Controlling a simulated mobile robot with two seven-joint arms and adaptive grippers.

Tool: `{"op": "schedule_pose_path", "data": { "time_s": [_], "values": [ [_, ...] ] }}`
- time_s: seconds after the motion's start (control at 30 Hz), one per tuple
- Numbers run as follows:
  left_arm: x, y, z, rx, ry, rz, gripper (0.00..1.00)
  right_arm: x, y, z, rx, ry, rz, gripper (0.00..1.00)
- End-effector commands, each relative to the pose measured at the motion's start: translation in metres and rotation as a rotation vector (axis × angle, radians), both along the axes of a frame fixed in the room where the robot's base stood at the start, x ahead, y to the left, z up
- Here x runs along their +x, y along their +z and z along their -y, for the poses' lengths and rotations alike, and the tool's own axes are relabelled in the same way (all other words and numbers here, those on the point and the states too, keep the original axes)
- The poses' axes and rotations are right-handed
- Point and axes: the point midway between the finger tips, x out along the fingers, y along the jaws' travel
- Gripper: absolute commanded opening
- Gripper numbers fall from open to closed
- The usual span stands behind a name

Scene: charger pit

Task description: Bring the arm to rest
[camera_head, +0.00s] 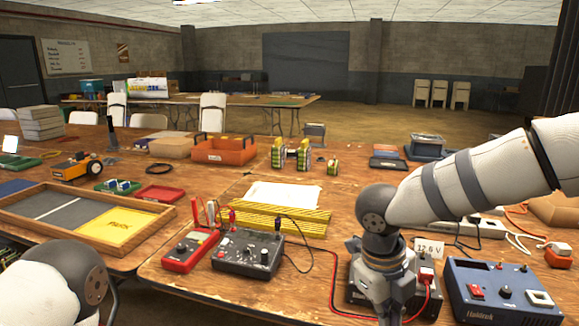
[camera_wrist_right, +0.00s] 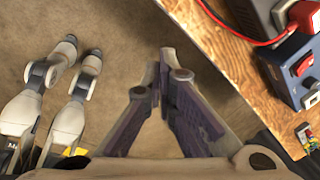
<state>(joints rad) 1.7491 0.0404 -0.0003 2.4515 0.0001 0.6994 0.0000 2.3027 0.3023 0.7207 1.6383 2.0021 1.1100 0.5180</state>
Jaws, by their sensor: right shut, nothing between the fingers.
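My right arm reaches in from the right in the head view, bent at a joint, with the right gripper (camera_head: 388,300) pointing down at the table's front edge. In the right wrist view the fingers of this gripper (camera_wrist_right: 165,65) come together with nothing between them. They lie over bare brown floor, beside the table edge. The gripper partly hides a dark box with a 12.6 V sign (camera_head: 429,248). Part of my left arm shows at the lower left of the head view; its gripper is out of view.
The wooden table (camera_head: 240,300) holds a red meter (camera_head: 190,250), a grey control box (camera_head: 247,252), yellow rulers (camera_head: 300,222) and a blue device (camera_head: 505,295) close to the right gripper. A red cable (camera_head: 332,285) runs beside the gripper. A framed tray (camera_head: 150,240) lies at left.

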Motion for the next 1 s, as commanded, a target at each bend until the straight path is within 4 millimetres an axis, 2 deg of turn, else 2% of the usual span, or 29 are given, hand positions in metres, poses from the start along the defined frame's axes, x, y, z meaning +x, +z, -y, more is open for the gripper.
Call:
{"op": "schedule_pose_path", "data": {
  "time_s": [0.03,0.1,0.17,0.23,0.27,0.3,0.37,0.4,0.5,0.6,0.63,0.7,0.77,1.0],
  "values": [
    [0.001,-0.001,0.0,0.0,0.0,0.001,0.4,-0.006,-0.028,0.017,-0.09,0.125,-0.012,0.0],
    [0.001,-0.001,0.0,0.0,-0.001,0.002,0.4,-0.017,-0.067,0.042,-0.221,0.369,-0.032,0.0],
    [0.002,-0.001,0.0,-0.001,-0.001,0.003,0.4,-0.03,-0.099,0.058,-0.309,0.607,-0.066,0.0],
    [0.001,-0.001,0.0,-0.001,-0.001,0.003,0.4,-0.054,-0.137,0.07,-0.379,0.936,-0.125,0.0],
    [0.001,-0.001,0.0,-0.001,-0.001,0.003,0.4,-0.07,-0.154,0.073,-0.394,1.102,-0.159,0.0],
    [0.001,-0.001,0.0,-0.001,-0.001,0.002,0.4,-0.098,-0.177,0.073,-0.389,1.337,-0.207,0.0],
    [0.001,-0.001,0.0,0.0,-0.001,0.002,0.4,-0.149,-0.206,0.07,-0.331,1.69,-0.277,0.0],
    [0.001,-0.001,0.0,0.0,-0.001,0.001,0.4,-0.183,-0.219,0.068,-0.269,1.889,-0.31,0.0],
    [0.001,0.0,0.0,0.0,-0.001,0.002,0.4,-0.263,-0.231,0.062,-0.077,2.268,-0.354,0.0],
    [0.001,0.0,0.0,0.0,-0.001,0.002,0.4,-0.319,-0.228,0.06,0.09,2.49,-0.36,0.0],
    [0.001,0.0,0.0,0.0,-0.001,0.002,0.4,-0.331,-0.226,0.06,0.128,2.534,-0.356,0.0],
    [0.001,0.0,0.0,0.0,-0.001,0.003,0.4,-0.348,-0.222,0.059,0.187,2.596,-0.348,0.0],
    [0.001,0.0,0.0,0.0,-0.001,0.003,0.4,-0.354,-0.221,0.058,0.209,2.621,-0.344,0.0],
    [0.001,0.0,0.0,0.0,0.0,0.002,0.4,-0.354,-0.221,0.058,0.21,2.623,-0.34,0.0]
  ]
}}
